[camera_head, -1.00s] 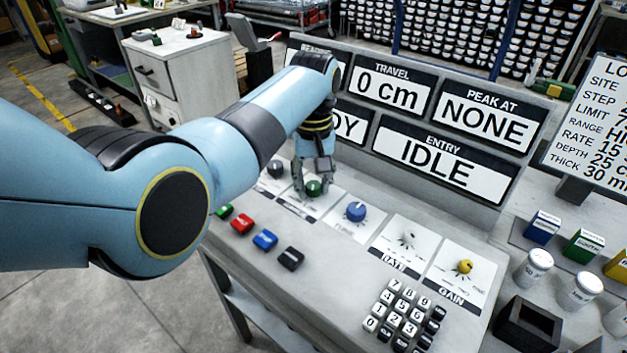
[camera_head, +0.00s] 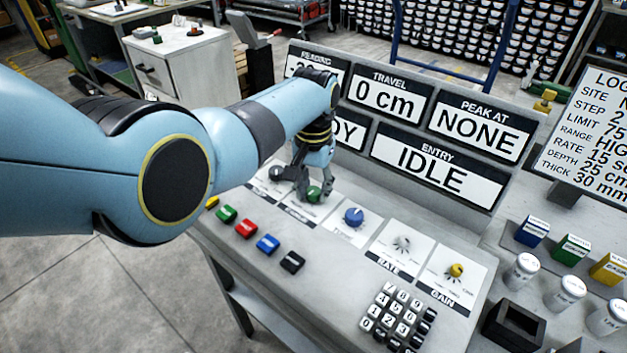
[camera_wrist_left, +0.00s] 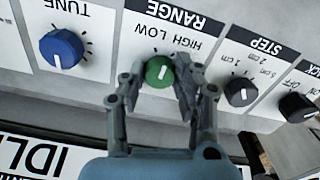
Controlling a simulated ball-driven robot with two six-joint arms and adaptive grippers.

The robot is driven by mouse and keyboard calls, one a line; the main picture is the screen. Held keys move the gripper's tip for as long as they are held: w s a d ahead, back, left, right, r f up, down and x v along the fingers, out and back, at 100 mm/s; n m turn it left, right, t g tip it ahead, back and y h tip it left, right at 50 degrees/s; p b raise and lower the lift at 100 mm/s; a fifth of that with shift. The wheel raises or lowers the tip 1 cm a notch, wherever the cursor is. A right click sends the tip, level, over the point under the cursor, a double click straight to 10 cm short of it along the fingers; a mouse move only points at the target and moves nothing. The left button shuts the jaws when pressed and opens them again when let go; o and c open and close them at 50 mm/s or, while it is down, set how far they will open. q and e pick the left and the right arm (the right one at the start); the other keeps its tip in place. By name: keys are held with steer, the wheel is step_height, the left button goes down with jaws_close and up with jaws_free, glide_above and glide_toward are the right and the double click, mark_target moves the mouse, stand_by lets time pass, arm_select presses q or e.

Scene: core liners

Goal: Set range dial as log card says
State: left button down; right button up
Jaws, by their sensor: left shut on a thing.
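The green range dial (camera_head: 314,194) sits on its white RANGE plate on the sloped console. In the left wrist view the dial (camera_wrist_left: 160,71) has a white pointer line, near upright in the picture; HIGH and LOW print stands close by upside down. I cannot tell which word it points to. My left gripper (camera_head: 311,192) reaches down over the dial and is shut on it, one finger on each side; its fingers (camera_wrist_left: 155,92) also show in the wrist view. The log card (camera_head: 590,140) at right reads RANGE HIGH, its edge cut off. My right gripper is not in view.
The blue TUNE dial (camera_head: 354,217) and black STEP dial (camera_wrist_left: 240,90) flank the range dial. Coloured buttons, a keypad (camera_head: 398,318) and a yellow GAIN knob (camera_head: 456,270) lie nearer. The display panel (camera_head: 430,172) rises behind. Small boxes and white jars stand at right.

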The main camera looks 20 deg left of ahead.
mark_target(314, 190)
arm_select(q)
steer(key=m+p, duration=0.1)
steer(key=m, duration=0.1)
steer(key=shift+r+m, duration=0.1)
steer(key=shift+m, duration=0.2)
steer(key=shift+m+p, duration=0.3)
steer(key=shift+m, duration=1.2)
steer(key=c, duration=1)
jaws_free()
step_height(314, 190, up, 12)
steer(key=shift+f, duration=0.1)
